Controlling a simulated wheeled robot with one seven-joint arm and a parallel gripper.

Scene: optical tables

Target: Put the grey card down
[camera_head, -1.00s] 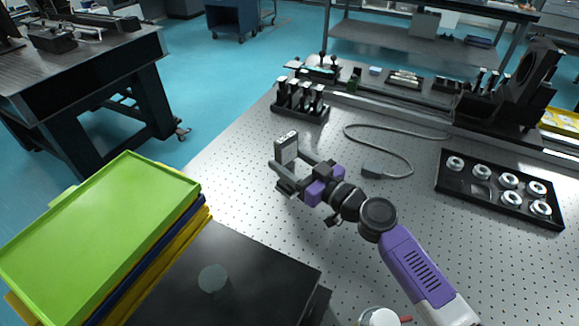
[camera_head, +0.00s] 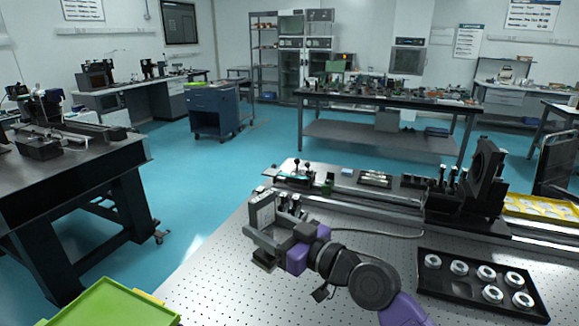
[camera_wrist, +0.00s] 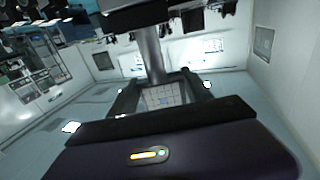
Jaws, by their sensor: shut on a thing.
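The grey card (camera_head: 264,210) is a small upright light-grey plate held between the fingers of my gripper (camera_head: 256,222). My gripper is shut on it and appears to be above the perforated optical table (camera_head: 205,285), near its left edge. In the wrist view, a pale face with a faint grid, likely the card (camera_wrist: 160,96), shows between the dark fingers. The card's lower part is partly hidden by a finger in the head view.
Posts in a holder (camera_head: 292,205) stand just behind the gripper. A black tray of round optics (camera_head: 430,300) lies at right, and a grey cable (camera_head: 385,234) runs behind the arm. A rail with mounts spans the back. A green tray (camera_head: 105,305) is at lower left.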

